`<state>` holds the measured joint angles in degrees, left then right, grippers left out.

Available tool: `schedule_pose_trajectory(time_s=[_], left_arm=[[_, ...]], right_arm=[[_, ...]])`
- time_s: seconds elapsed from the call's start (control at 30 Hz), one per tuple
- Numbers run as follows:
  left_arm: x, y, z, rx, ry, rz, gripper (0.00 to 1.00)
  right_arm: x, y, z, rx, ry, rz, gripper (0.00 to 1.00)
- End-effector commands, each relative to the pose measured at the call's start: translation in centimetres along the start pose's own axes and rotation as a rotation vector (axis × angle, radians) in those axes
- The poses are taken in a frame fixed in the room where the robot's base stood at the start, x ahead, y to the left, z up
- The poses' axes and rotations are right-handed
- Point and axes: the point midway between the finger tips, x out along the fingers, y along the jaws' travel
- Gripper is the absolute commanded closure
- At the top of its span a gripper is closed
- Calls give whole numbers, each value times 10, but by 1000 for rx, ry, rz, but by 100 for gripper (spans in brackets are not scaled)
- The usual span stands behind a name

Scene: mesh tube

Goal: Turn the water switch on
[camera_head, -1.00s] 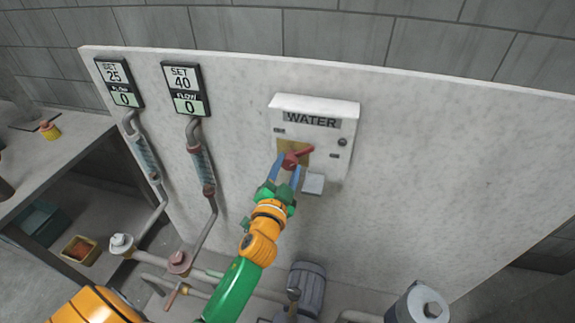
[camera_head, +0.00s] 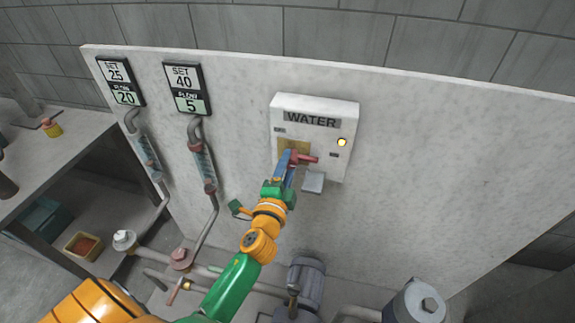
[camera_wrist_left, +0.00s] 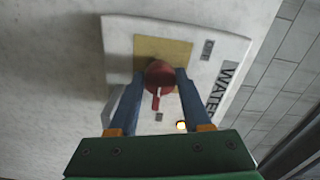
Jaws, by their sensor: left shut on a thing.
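The white box labelled WATER (camera_head: 315,108) is mounted on the pale wall panel. Its red switch (camera_head: 306,159) sits on a yellow plate, its handle pointing to the right. The lamp (camera_head: 341,142) on the box is lit yellow. My left gripper (camera_head: 292,157) is at the switch, its blue fingers on it. In the left wrist view the red switch (camera_wrist_left: 159,78) lies between the two fingers of the left gripper (camera_wrist_left: 160,85). The lit lamp (camera_wrist_left: 181,125) shows there too. My right gripper is not in view.
Two displays hang on the left: one (camera_head: 120,83) reads SET 25, FLOW 20, the other (camera_head: 184,89) SET 40, FLOW 5. Pipes run below them to a white valve (camera_head: 123,240) and a pinkish valve (camera_head: 180,258). A grey motor (camera_head: 307,280) stands below the box.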

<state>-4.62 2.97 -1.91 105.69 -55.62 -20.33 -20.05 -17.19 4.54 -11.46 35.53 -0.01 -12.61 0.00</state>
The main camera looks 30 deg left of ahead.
Motion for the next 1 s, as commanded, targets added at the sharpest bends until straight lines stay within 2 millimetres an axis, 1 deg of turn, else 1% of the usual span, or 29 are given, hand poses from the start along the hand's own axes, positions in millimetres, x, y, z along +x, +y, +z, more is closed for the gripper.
schedule_pose_trajectory(time_s=[0.53, 0.57, 0.6, 0.63, 0.67, 0.93, 1.0], left_arm=[[0, 0, 0, 23, -1, 0, 100], [0, 0, 0, 23, -1, 0, 46], [0, 0, 0, 22, -1, 0, 35], [0, 0, 0, 22, -1, 0, 27], [0, 0, 0, 22, 0, 0, 21], [-1, 0, 0, 21, 0, 0, 21], [-7, 2, 0, 20, 0, 2, 21]], right_arm=[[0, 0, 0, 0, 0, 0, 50], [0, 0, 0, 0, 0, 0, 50], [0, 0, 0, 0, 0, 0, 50], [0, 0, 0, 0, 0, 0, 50], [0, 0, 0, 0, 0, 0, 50], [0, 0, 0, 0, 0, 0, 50], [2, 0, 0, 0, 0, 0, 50]])
